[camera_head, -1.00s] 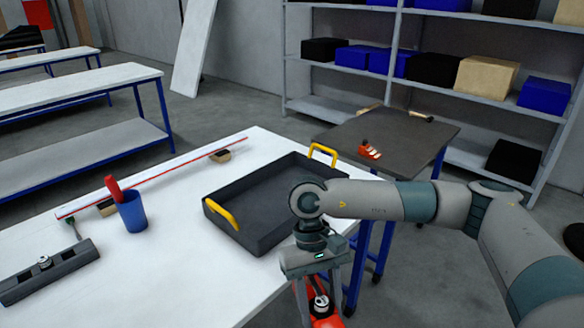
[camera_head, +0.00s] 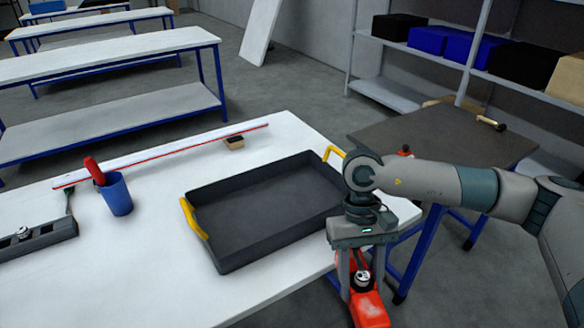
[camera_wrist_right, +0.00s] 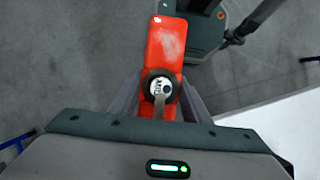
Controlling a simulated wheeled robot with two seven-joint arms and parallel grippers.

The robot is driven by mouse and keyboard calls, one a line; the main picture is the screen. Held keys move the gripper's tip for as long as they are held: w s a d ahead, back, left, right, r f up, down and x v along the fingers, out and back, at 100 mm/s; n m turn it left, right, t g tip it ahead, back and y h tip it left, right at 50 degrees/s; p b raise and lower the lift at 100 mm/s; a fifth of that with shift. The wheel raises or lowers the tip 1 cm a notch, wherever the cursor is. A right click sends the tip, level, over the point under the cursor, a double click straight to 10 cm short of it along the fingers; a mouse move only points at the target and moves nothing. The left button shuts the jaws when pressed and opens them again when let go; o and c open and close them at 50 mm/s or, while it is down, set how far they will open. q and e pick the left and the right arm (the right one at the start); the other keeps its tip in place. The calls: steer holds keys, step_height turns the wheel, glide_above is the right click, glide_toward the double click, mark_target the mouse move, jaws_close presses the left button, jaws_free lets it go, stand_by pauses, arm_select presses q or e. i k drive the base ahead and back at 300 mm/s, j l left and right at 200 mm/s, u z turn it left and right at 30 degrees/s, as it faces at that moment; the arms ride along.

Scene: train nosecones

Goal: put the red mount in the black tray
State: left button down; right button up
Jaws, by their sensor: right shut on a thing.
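The red mount (camera_head: 370,308) is a red block with a round dark and silver fitting on it. My right gripper (camera_head: 361,284) is shut on it and holds it just off the table's front right edge. In the right wrist view the red mount (camera_wrist_right: 166,45) sticks out beyond my right gripper (camera_wrist_right: 158,98), with the fitting between the fingers. The black tray (camera_head: 222,254) lies on the white table, left of and beyond the gripper. It is empty where it shows; my right wrist covers its right end. My left gripper is out of view.
The white table (camera_head: 150,270) also bears a blue cup (camera_head: 116,195) with a red-handled thing, a long red-edged strip (camera_head: 170,154), a small block (camera_head: 234,143) and a dark grey bar (camera_head: 40,238). A brown-topped table (camera_head: 440,135) stands behind my right arm.

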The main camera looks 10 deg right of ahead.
mark_target(265, 198)
steer(key=i+l, duration=0.25)
steer(key=l, duration=0.15)
steer(key=i+l+u, duration=0.1)
steer(key=i+l, duration=0.4)
steer(key=l, duration=0.25)
